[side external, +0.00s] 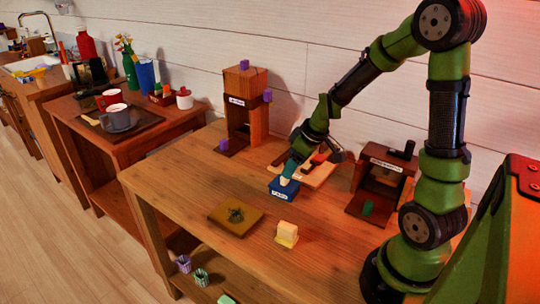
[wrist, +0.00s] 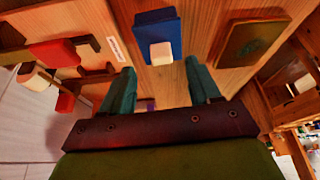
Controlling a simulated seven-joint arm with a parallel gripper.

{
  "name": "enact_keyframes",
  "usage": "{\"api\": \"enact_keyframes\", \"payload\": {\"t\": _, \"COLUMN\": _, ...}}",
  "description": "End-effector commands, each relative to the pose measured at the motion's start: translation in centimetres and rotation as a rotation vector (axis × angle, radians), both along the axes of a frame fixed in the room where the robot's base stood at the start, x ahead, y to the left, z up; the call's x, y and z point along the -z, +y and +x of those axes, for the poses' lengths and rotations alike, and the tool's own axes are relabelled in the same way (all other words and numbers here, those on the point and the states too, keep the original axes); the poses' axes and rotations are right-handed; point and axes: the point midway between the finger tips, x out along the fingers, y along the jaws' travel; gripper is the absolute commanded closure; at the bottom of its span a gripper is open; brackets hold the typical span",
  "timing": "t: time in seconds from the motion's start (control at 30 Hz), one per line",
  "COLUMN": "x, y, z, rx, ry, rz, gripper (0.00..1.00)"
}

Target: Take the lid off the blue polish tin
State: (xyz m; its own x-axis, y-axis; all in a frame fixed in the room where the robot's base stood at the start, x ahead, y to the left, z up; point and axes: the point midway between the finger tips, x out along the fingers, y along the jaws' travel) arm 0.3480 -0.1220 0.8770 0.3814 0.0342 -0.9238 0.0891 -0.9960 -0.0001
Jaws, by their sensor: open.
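The blue polish tin (side external: 283,191) is a small blue box with a white label on its front and a cream knob (side external: 285,181) on top. It stands on the wooden table (side external: 185,185). In the wrist view the tin (wrist: 155,27) is at top centre, with its cream knob (wrist: 161,54) at its near edge. My gripper (side external: 290,170) is at the tin from above, its teal fingers close to the knob. In the wrist view my gripper (wrist: 160,67) is open, one finger each side of the knob's line. I cannot tell how near the fingertips are to the knob.
A wooden plaque with a dark emblem (side external: 236,215) and a cream block on a yellow base (side external: 287,233) lie in front. A wooden rack with red pieces (side external: 318,172) is just behind the tin. A wooden tower (side external: 245,98) and a small cabinet (side external: 383,172) stand beyond.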

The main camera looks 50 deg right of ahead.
Motion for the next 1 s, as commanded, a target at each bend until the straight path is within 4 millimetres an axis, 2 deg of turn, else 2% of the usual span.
{"api": "enact_keyframes", "payload": {"t": 0.3, "x": 3.9, "y": 0.3, "z": 1.9, "rx": -0.001, "ry": 0.003, "rz": 0.002, "gripper": 0.38}}
{"api": "enact_keyframes", "payload": {"t": 0.63, "x": 4.4, "y": 0.3, "z": 2.2, "rx": -0.001, "ry": 0.000, "rz": 0.000, "gripper": 0.38}}
{"api": "enact_keyframes", "payload": {"t": 1.0, "x": 4.4, "y": 0.3, "z": 2.2, "rx": -0.001, "ry": 0.000, "rz": 0.000, "gripper": 0.95}}
